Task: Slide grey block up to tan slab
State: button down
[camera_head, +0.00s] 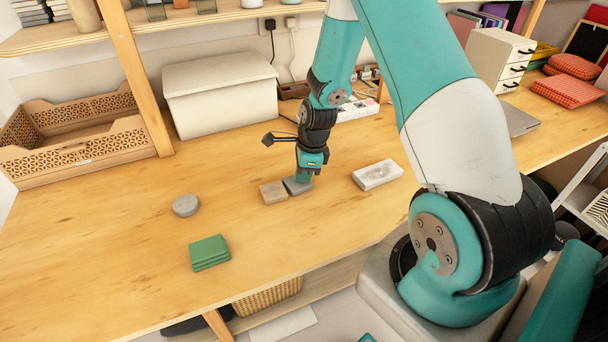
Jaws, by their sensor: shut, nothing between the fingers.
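The grey block (297,188) lies flat on the wooden shelf top, just right of the tan slab (272,193). Their facing sides appear to meet, though a very small gap cannot be ruled out at this size. My gripper (304,179) points down at the right and far side of the grey block. It is shut with nothing held, and its fingertips are low, close to the block. The fingers hide part of the block's far right side, so I cannot tell whether they touch it.
A white slab (377,175) lies to the right. A grey round disc (185,206) and a green stack (209,253) lie to the left. A lidded box (220,95) and a wooden crate (80,160) stand behind. The board between disc and tan slab is clear.

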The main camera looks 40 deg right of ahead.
jog(key=shift+s+d+f, duration=0.25)
jog(key=shift+s+f, duration=0.25)
jog(key=shift+s, duration=0.15)
jog(key=shift+d, duration=0.1)
jog(key=shift+d+r+p, duration=0.15)
jog(key=shift+r+p, duration=0.5)
jog(key=shift+p, duration=0.05)
jog(key=shift+w+r, duration=0.1)
jog(key=shift+r, duration=0.05)
jog(key=shift+r, duration=0.1)
